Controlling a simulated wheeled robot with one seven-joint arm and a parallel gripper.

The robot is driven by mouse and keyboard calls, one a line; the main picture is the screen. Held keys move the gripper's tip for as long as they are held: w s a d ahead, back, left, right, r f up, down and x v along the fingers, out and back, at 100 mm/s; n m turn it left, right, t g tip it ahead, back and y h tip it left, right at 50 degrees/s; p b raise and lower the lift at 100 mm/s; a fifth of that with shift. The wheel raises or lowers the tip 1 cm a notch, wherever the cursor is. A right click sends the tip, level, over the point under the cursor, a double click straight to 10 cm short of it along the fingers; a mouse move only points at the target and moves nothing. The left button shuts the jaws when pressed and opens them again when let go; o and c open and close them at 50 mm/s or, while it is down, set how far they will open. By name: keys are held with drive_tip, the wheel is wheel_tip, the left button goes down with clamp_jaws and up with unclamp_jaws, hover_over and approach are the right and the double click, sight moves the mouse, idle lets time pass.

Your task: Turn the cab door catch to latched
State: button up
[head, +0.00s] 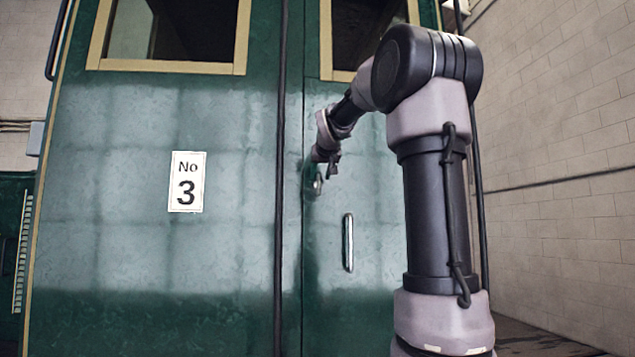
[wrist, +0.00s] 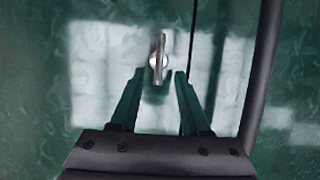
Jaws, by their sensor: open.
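The cab door catch (head: 317,184) is a small metal piece on the green cab door (head: 380,225), close to the door's left edge in the head view. In the wrist view the catch (wrist: 158,60) is a pale bar on a round base, and the bar stands upright in the picture. My gripper (head: 322,168) is at the catch in the head view, partly covering it. In the wrist view my gripper (wrist: 160,74) is open, with its two green fingers on either side of the bar's lower end. I cannot tell whether they touch it.
A vertical grab handle (head: 348,242) is on the door below and right of the catch. A dark vertical rail (head: 281,200) runs left of the door seam. A "No 3" plate (head: 187,181) is on the left panel. A pale block wall (head: 560,130) stands at the right.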

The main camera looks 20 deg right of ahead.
sight(319, 180)
drive_tip(key=shift+x, duration=2.2)
drive_tip(key=shift+d, duration=0.1)
clamp_jaws()
